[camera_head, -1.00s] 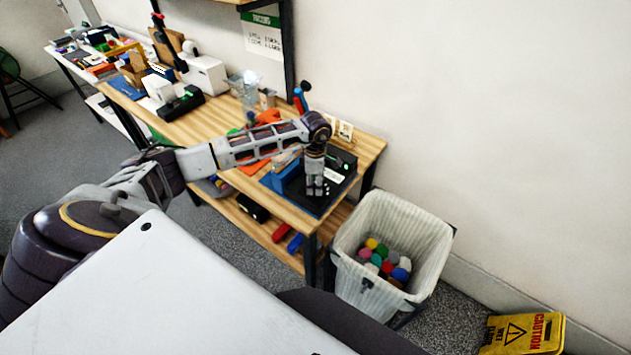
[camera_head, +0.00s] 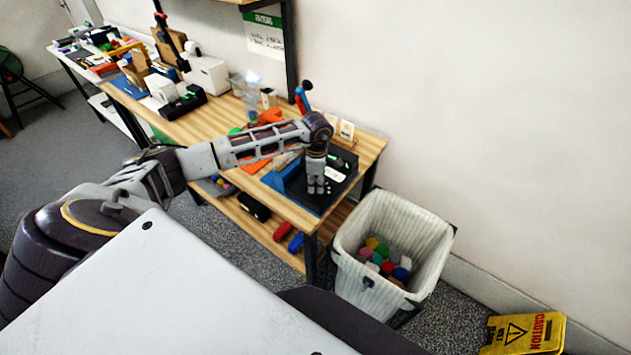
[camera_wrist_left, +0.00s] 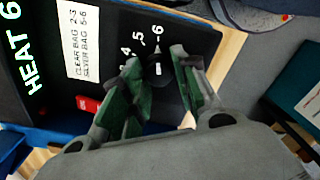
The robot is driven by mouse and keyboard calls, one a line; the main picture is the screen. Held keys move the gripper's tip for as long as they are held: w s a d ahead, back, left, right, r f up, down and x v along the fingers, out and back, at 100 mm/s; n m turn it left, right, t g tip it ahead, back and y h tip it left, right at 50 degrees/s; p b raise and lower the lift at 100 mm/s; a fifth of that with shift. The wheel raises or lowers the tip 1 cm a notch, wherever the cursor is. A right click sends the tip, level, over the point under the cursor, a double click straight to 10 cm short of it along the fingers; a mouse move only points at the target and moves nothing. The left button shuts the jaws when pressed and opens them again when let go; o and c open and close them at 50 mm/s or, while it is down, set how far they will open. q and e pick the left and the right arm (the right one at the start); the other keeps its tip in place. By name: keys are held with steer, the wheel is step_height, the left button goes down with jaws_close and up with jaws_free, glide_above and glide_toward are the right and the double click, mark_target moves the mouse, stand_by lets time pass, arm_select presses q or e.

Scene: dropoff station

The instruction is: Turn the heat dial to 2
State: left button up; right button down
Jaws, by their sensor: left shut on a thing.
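The heat dial (camera_wrist_left: 157,73) is a small black knob with a white mark on the black panel (camera_wrist_left: 105,25) of the sealing machine. The white mark lies near the 6; the 4 and 5 are also visible, and the other numbers are hidden. Green display text (camera_wrist_left: 22,55) reads HEAT 6. My left gripper (camera_wrist_left: 157,58) is shut on the dial, one finger on each side. In the head view my left gripper (camera_head: 316,188) points down at the machine (camera_head: 345,168) on the bench's near right end. My right gripper is not in view.
A white label (camera_wrist_left: 80,42) reads clear bag 2-3, silver bag 5-6. A red switch (camera_wrist_left: 88,103) sits beside it. A bin (camera_head: 430,225) with coloured caps stands beside the wooden bench (camera_head: 215,122).

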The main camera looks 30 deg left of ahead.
arm_select(q)
steer(key=shift+w+a+r+n, duration=0.3)
steer(key=shift+w+a, duration=0.2)
steer(key=shift+o, duration=0.3)
steer(key=shift+n+b, duration=0.75)
steer(key=shift+n, duration=0.35)
steer(key=n+b, duration=0.1)
steer(key=n, duration=0.2)
steer(key=shift+d, duration=0.1)
steer(key=shift+c, duration=0.4)
steer(key=n+b, duration=0.2)
steer(key=n, duration=0.2)
steer(key=shift+n, duration=0.4)
steer(key=shift+w+d+f+n+b, duration=0.1)
steer(key=shift+n+b, duration=0.05)
steer(key=shift+n, duration=0.35)
steer(key=shift+w+d+n+b, duration=0.1)
steer(key=shift+n+b, duration=0.05)
steer(key=shift+n, duration=0.35)
steer(key=n, duration=0.4)
steer(key=n+b, duration=0.1)
steer(key=n, duration=0.1)
steer(key=shift+s+f, duration=0.2)
steer(key=shift+s, duration=0.05)
steer(key=shift+s+a+f+n, duration=0.1)
steer(key=shift+n, duration=1.15)
steer(key=shift+s+f+n, duration=0.1)
steer(key=shift+n, duration=1.15)
